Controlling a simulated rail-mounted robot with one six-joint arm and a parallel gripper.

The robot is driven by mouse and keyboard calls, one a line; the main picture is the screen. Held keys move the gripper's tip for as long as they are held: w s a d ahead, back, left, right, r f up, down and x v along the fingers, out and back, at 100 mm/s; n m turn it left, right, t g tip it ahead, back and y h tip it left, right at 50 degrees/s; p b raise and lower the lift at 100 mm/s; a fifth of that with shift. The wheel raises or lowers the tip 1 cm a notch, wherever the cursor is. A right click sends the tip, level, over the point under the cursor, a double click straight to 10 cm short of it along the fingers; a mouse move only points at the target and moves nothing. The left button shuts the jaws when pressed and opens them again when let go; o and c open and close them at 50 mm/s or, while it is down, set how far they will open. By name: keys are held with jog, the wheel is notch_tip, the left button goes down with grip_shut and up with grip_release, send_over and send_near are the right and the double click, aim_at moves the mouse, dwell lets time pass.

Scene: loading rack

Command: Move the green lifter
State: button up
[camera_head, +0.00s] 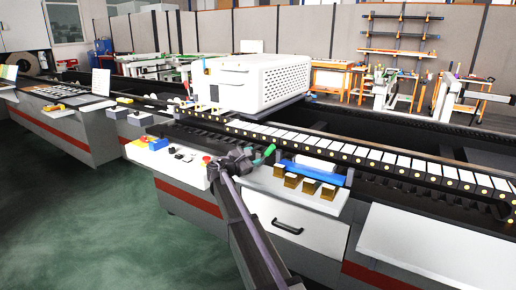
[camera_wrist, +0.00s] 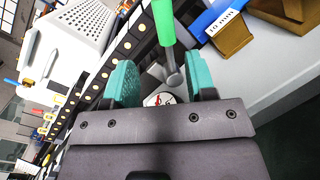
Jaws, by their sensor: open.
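The green lifter has a bright green handle (camera_wrist: 164,22) and a grey metal shaft with a rounded end. In the wrist view it stands at top centre, and its rounded end shows between my two teal fingers. In the head view the green handle (camera_head: 269,151) shows just right of my gripper (camera_head: 256,160), above the near edge of the machine. My gripper (camera_wrist: 163,82) is open, with a finger on each side of the lifter in the picture. I see no clear contact, and the depth between them cannot be told.
A blue holder (camera_head: 308,174) and several brown-gold blocks (camera_head: 292,181) sit close to the right of my gripper. A red button (camera_head: 206,159) is on the panel to the left. A track with white plates (camera_head: 375,156) runs behind, beside a large white housing (camera_head: 260,80).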

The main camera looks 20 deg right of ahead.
aim_at(267, 154)
jog(key=s+x, duration=0.1)
jog(key=x, duration=1)
jog(key=shift+d, duration=0.2)
jog(key=shift+r, duration=0.15)
grip_shut()
